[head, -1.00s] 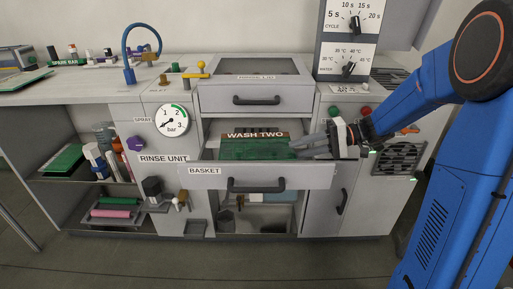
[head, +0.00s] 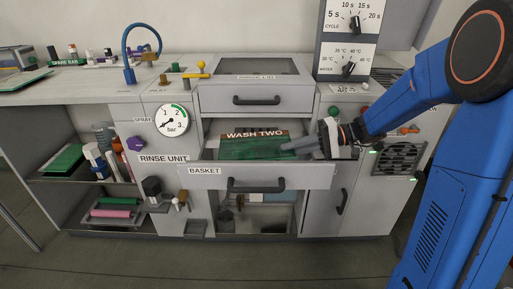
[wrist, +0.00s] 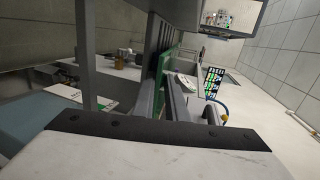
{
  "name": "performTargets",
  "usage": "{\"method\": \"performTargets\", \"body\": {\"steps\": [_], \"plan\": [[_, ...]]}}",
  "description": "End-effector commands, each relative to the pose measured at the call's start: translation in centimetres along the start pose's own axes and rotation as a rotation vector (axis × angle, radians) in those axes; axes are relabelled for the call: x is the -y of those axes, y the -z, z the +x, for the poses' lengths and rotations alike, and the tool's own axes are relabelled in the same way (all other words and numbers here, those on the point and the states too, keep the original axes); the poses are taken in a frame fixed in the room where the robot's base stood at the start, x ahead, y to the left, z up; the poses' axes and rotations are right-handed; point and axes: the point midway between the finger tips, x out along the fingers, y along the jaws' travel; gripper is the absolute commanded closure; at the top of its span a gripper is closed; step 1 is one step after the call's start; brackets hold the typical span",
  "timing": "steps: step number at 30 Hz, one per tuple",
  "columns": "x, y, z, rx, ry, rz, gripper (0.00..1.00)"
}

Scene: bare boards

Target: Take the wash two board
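The wash two board (head: 252,149) is a green board with a brown strip along its top lettered WASH TWO. It stands in the basket drawer (head: 206,178), which is pulled out in the middle of the rinse unit. My gripper (head: 294,147) reaches in from the right, its fingers at the board's right end. In the wrist view the green board (wrist: 163,72) shows edge-on between the two grey fingers (wrist: 166,100). The fingers look apart, and I cannot make out firm contact on both sides. The board's lower part is hidden by the drawer front.
The rinse lid drawer (head: 255,97) is just above the board. A pressure gauge (head: 171,120) and purple spray knob (head: 135,144) are at the left. Floor in front is clear.

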Motion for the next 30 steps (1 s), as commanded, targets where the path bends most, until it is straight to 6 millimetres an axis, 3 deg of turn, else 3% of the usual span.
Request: {"method": "performTargets", "body": {"steps": [14,30], "plan": [[0.0,0.0,0.0,0.0,-0.002,0.0,1.0],[2.3,0.0,-0.7,0.0,-0.002,-0.002,1.0]]}}
